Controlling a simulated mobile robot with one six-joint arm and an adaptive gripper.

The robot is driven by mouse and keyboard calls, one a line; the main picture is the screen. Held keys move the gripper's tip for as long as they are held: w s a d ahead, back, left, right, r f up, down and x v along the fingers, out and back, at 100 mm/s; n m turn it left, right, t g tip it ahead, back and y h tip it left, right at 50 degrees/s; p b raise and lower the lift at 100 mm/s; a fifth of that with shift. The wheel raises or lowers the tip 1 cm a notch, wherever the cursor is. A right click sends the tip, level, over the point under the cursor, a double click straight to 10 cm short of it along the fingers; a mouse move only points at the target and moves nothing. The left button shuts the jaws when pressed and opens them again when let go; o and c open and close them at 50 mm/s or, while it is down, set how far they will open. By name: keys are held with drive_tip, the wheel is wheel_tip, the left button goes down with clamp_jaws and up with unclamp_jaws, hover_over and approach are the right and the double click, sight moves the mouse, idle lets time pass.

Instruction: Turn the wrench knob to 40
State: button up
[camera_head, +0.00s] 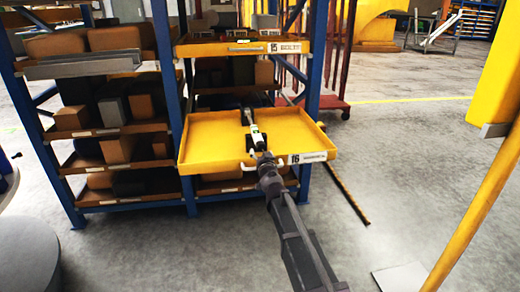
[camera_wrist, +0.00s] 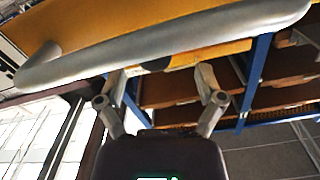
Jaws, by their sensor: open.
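A slim wrench (camera_head: 248,118) lies in the pulled-out yellow tray (camera_head: 203,157) labelled 16, resting across dark supports. It has a pale section with a green patch near its front end. Its knob and any scale are too small or hidden to make out. My gripper (camera_head: 263,158) is at the tray's front edge, close to the wrench's near end. In the wrist view my gripper (camera_wrist: 160,78) has its two fingers spread, with nothing seen between them. A thick grey handle bar (camera_wrist: 170,42) crosses above the fingers, in front of a yellow panel.
A blue-framed rack (camera_head: 172,90) stands behind and left, its shelves loaded with brown and dark blocks. A yellow drawer (camera_head: 215,49) labelled 15 sits above the tray. A yellow slanted post (camera_head: 475,215) is at right. The floor between (camera_head: 400,180) is largely clear.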

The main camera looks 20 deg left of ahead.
sight(260, 149)
drive_tip(key=shift+x, duration=2)
drive_tip(key=c, duration=1.1)
